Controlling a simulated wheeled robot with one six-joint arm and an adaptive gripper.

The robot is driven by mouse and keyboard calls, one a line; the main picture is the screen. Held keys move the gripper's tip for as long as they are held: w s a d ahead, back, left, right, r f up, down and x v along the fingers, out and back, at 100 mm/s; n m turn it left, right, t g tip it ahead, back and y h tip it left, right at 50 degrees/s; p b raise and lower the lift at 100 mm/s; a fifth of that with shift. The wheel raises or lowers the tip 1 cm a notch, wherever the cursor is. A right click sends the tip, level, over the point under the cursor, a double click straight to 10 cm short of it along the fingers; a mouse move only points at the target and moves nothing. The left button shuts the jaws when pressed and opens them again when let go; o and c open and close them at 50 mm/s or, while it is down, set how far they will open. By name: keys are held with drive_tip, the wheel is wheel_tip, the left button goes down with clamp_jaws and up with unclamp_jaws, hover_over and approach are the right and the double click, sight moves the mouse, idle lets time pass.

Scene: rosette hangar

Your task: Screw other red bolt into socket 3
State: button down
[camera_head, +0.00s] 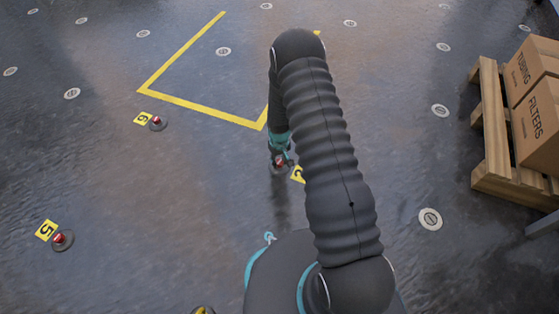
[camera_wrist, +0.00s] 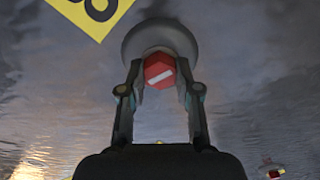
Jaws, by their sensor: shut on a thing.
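My gripper (camera_wrist: 160,80) is shut on a red hexagonal bolt (camera_wrist: 159,70) with a white stripe on its head. The bolt lies over a round grey socket plate (camera_wrist: 180,36) in the wrist view. How deep it sits in the socket cannot be told. A yellow label (camera_wrist: 72,12) lies beside the plate, its number cut off by the frame edge. In the head view my gripper (camera_head: 280,158) points down at the floor, with the red bolt (camera_head: 279,164) at its tips. The yellow label there (camera_head: 297,174) is partly hidden by my arm.
A wooden pallet (camera_head: 493,130) with cartons (camera_head: 537,115) stands at the right. Yellow floor lines (camera_head: 200,106) and several flat round floor discs lie around. The floor left of my arm is mostly clear.

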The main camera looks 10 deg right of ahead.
drive_tip(key=m, duration=0.8)
drive_tip(key=shift+f+m, duration=0.1)
drive_tip(key=shift+m, duration=0.3)
drive_tip(key=c, duration=0.7)
unclamp_jaws()
wheel_tip(320, 180, up, 12)
drive_tip(key=shift+r, duration=0.1)
